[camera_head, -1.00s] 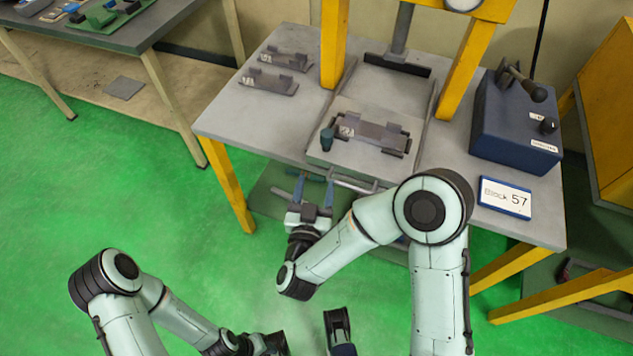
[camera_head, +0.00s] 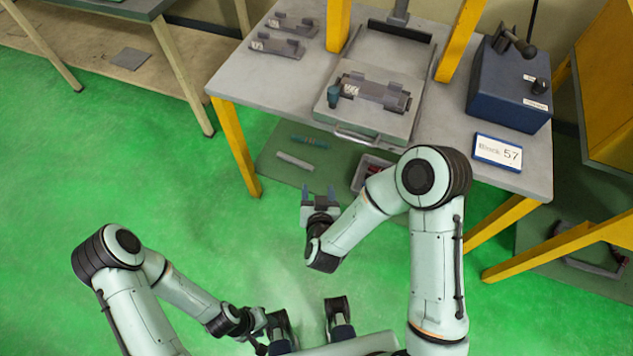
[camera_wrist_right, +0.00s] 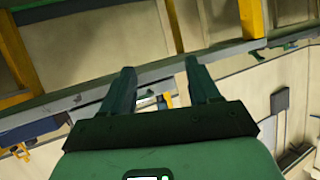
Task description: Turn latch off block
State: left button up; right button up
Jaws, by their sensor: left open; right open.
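The block (camera_head: 378,91) is a grey part with a small label, lying on a pale plate (camera_head: 380,121) at the table's front. A dark teal knob (camera_head: 333,97), which looks like the latch, stands at the block's left end. My right gripper (camera_head: 320,190) is open and empty in front of and below the table edge, apart from block and knob. Its spread fingers also show in the right wrist view (camera_wrist_right: 160,68), with nothing between them. My left gripper (camera_head: 308,307) is low at the picture's bottom, open and far from the table.
A bar handle (camera_head: 370,137) sticks out from the plate's front. Yellow posts (camera_head: 460,40) rise beside the plate. A blue box (camera_head: 510,90) with levers and a "Block 57" sign (camera_head: 497,152) stand on the right. Two grey parts (camera_head: 277,47) lie on the left.

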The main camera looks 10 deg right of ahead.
jog(key=shift+s+f+g, duration=0.3)
jog(key=shift+s+f, duration=0.1)
jog(key=shift+f, duration=0.15)
